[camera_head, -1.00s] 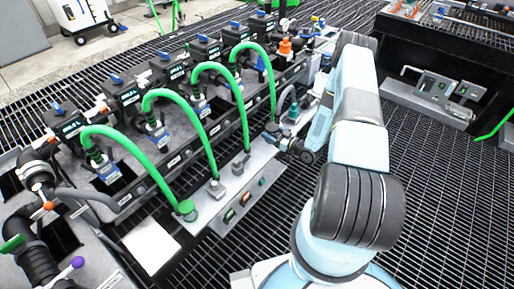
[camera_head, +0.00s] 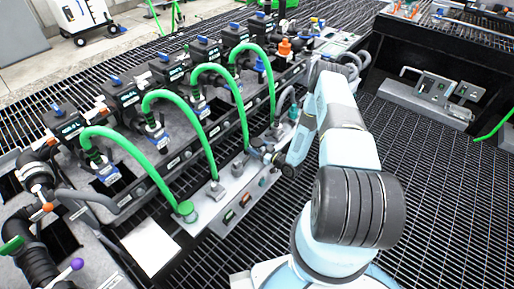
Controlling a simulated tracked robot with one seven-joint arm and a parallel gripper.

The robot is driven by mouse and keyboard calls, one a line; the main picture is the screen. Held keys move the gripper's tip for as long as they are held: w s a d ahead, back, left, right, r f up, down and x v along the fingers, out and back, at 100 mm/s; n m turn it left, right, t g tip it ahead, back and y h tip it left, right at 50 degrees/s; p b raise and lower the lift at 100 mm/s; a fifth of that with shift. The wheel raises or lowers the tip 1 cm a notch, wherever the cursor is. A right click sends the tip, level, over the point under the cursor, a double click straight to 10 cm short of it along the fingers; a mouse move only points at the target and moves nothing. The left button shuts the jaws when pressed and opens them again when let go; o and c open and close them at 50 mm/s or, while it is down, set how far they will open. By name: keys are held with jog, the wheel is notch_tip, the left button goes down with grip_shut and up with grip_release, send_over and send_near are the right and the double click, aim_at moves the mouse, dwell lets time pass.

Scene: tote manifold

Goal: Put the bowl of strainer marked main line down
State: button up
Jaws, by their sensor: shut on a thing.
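My gripper (camera_head: 262,150) is at the end of my light blue arm, low over the pale grey strip in front of the manifold. It is shut on a small dark thing, which I take to be the strainer bowl. The fingers and wrist hide most of it, and its shape and any marking are too small to make out. I cannot tell whether it touches the strip. The pale strip (camera_head: 232,183) runs along the front of the manifold. No main line label can be read in this view.
Several green hoses (camera_head: 205,140) arch from the black valve units down to the strip, close to the left of my gripper. A white plate (camera_head: 150,247) lies at the front left. An orange-topped fitting (camera_head: 284,47) stands at the back. Open grating (camera_head: 440,190) lies to the right.

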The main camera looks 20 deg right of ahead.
jog(key=shift+f, duration=0.1)
jog(key=o, duration=0.8)
jog(key=shift+o, duration=0.2)
jog(key=v, duration=1.2)
